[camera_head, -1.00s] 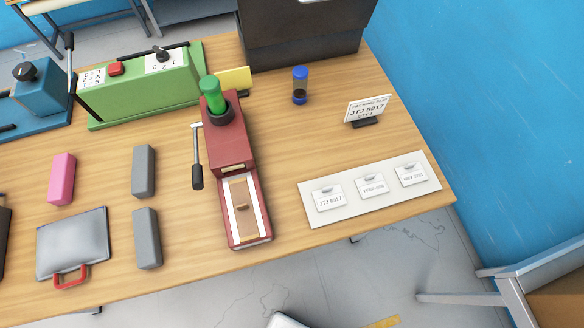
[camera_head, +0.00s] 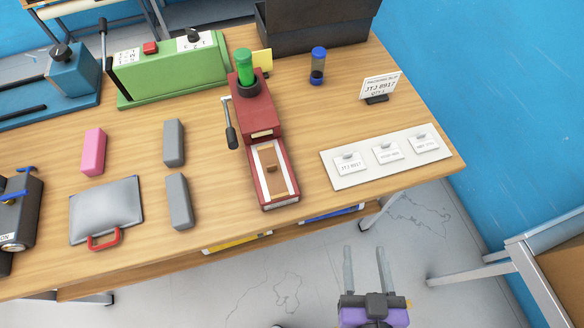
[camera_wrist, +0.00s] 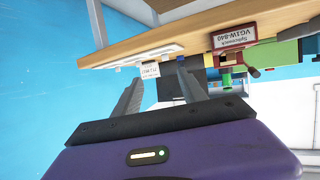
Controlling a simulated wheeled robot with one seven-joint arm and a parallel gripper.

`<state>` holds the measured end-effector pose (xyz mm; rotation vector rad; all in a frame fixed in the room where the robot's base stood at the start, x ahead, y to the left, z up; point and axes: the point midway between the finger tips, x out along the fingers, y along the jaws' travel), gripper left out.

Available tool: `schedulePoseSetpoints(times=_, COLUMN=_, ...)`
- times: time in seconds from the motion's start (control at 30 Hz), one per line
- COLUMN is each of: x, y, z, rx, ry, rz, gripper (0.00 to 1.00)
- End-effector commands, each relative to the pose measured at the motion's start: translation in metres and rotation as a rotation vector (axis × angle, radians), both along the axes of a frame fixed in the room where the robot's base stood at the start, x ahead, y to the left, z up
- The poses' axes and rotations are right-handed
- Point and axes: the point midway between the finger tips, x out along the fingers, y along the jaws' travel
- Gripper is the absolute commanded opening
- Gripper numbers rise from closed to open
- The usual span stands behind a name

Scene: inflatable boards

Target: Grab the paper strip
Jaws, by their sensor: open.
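I cannot single out a paper strip with certainty. The red press (camera_head: 253,110) has a pulled-out tray (camera_head: 280,201) with a brown block between pale strips. On the table's right end, a white board (camera_head: 345,181) carries several small paper tags with clips; the left tag (camera_head: 349,164) reads JTJ 8917. A paper card (camera_head: 379,88) with similar print stands behind the board. My gripper (camera_head: 366,262) is open and empty, off the table's front edge, below and in front of the board. In the wrist view my gripper (camera_wrist: 158,82) has nothing between its fingers.
The wooden table (camera_head: 230,190) has its front edge between my gripper and the items. A green machine (camera_head: 170,70), grey case (camera_head: 105,210), pink block (camera_head: 93,152), two grey blocks and a blue-capped vial (camera_head: 318,65) stand there. A blue wall (camera_head: 480,90) bounds the right.

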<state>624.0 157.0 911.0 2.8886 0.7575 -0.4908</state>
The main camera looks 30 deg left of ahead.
Motion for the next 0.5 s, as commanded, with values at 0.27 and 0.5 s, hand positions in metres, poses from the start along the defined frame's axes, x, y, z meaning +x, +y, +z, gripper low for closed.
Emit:
schedulePoseSetpoints(times=0.27, x=0.036, y=0.149, z=0.003, rx=-0.002, ry=0.030, rz=0.237, gripper=0.49)
schedulePoseSetpoints(times=0.5, x=0.034, y=0.217, z=0.013, rx=-0.008, ry=0.053, rz=0.335, gripper=0.49)
